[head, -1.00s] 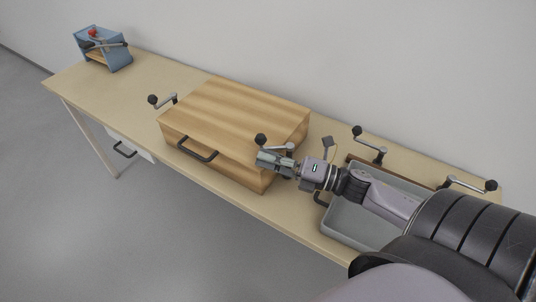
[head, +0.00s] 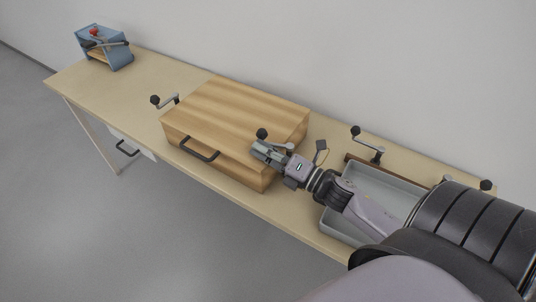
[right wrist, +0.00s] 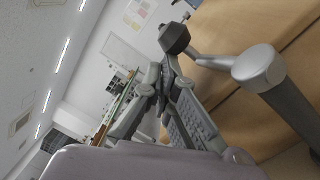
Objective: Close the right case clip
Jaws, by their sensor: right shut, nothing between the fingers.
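The wooden case (head: 235,110) is shut on the bench, with a dark handle (head: 200,149) on its front. The right case clip (head: 262,133) is a grey crank lever with a black knob at the case's right end. In the right wrist view, its knob (right wrist: 174,38) is just beyond my fingertips, and its arm runs right to a round grey pivot. My right gripper (head: 257,148) is shut and empty, close by the knob; I cannot tell whether they touch. The left clip (head: 164,101) stands at the case's far left end. My left gripper is out of view.
A grey tray (head: 336,222) lies right of the case, partly under my right arm. Other crank levers (head: 367,143) stand behind it. A blue holder (head: 104,50) with a red ball is at the bench's far left.

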